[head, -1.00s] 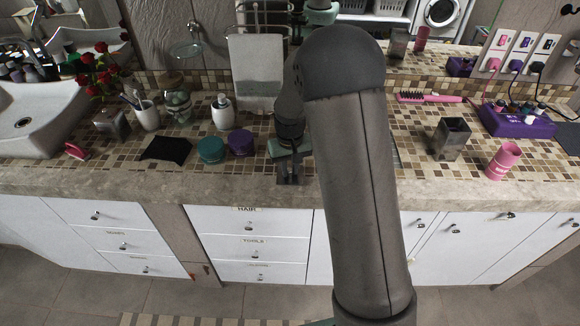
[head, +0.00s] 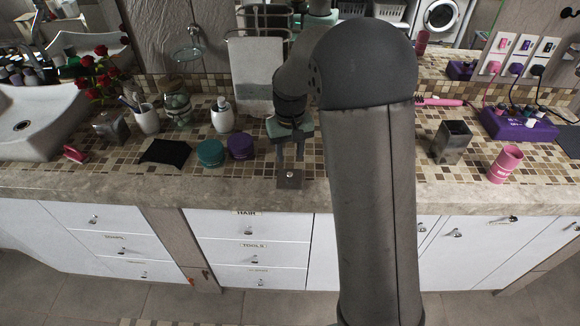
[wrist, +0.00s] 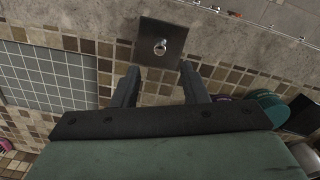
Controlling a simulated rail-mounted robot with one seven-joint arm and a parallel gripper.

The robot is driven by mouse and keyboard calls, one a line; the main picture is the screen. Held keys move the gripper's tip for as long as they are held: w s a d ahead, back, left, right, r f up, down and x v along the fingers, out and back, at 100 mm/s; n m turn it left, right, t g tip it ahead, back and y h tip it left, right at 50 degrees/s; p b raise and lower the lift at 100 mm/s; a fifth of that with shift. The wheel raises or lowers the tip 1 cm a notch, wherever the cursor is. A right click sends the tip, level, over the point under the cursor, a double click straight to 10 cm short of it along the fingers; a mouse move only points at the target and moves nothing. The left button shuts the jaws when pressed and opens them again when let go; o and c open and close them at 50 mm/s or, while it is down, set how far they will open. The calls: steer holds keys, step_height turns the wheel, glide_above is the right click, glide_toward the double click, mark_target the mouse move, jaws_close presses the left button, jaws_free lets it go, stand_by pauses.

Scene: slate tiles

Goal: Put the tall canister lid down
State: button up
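The tall canister lid (head: 289,179) is a dark square plate with a small round silver knob. It lies flat, knob up, on the counter near the front edge, and it also shows in the wrist view (wrist: 152,52). My gripper (head: 289,158) is just above and behind the lid, apart from it. In the wrist view my gripper (wrist: 160,67) has its two fingers spread with nothing between them. The tall canister (head: 453,143), a dark grey metal square container with an open top, stands on the counter to the right.
A purple jar (head: 240,147) and a teal jar (head: 210,153) stand left of the lid, with a black cloth (head: 166,151) beyond them. A pink cup (head: 505,164) is beside the canister. My arm hides the counter right of the lid.

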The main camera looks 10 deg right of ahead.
steer(key=s+r, duration=0.4)
steer(key=s, duration=0.3)
steer(key=s+r, duration=0.3)
steer(key=s, duration=0.5)
steer(key=shift+d+r, duration=0.35)
steer(key=shift+d, duration=0.05)
steer(key=o, duration=0.3)
steer(key=s+f, duration=0.2)
steer(key=s, duration=1)
steer(key=shift+s+d+f+m+t, duration=0.15)
steer(key=shift+s+f+m+t, duration=0.15)
steer(key=shift+s+t, duration=0.1)
steer(key=o, duration=0.5)
steer(key=shift+s+f, duration=0.1)
steer(key=shift+s, duration=0.2)
steer(key=o, duration=0.4)
steer(key=shift+w, duration=0.1)
